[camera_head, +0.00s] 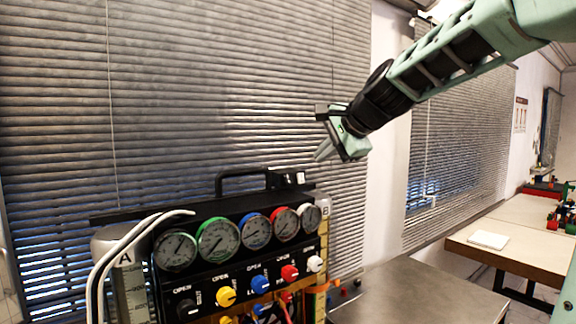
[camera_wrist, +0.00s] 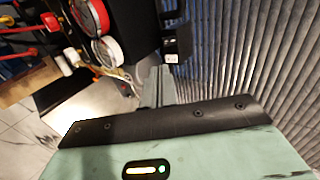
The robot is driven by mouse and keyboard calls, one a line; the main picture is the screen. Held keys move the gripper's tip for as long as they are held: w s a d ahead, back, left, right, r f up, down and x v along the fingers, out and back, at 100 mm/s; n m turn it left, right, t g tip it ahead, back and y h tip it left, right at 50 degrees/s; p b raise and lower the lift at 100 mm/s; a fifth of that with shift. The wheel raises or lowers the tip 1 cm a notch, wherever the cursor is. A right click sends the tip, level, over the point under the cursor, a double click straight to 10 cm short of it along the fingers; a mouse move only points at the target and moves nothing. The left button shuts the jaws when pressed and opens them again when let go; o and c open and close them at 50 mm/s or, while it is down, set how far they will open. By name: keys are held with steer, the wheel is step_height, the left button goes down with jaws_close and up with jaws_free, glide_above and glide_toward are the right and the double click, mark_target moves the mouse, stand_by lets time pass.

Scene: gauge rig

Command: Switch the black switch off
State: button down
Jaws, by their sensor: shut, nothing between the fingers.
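The gauge rig (camera_head: 150,206) stands at lower centre in the head view. A small black box with a whitish patch (camera_head: 286,179) sits on its top, right of the black handle (camera_head: 240,182); it also shows in the wrist view (camera_wrist: 172,45). A black knob (camera_head: 186,308) is at the left of the front row. I cannot tell which of these is the black switch, nor its on or off position. My gripper (camera_head: 322,153) is shut and empty, above and right of the rig's top, apart from it. In the wrist view its fingers (camera_wrist: 158,82) point toward the small box.
Several round gauges (camera_head: 218,237) and coloured knobs (camera_head: 226,296) fill the rig's front. White hoses (camera_head: 130,245) run at its left. A bare metal table (camera_head: 420,292) is to the right, with a wooden table (camera_head: 515,245) beyond. Blinds (camera_head: 200,90) hang close behind.

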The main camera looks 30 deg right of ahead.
mark_target(289, 184)
steer(key=shift+d+r, duration=0.2)
steer(key=shift+r, duration=0.05)
steer(key=shift+w+f, duration=0.1)
steer(key=shift+w, duration=0.05)
steer(key=p+x, duration=0.2)
steer(key=x, duration=1.1)
steer(key=shift+w+f, duration=0.25)
steer(key=shift+w, duration=0.05)
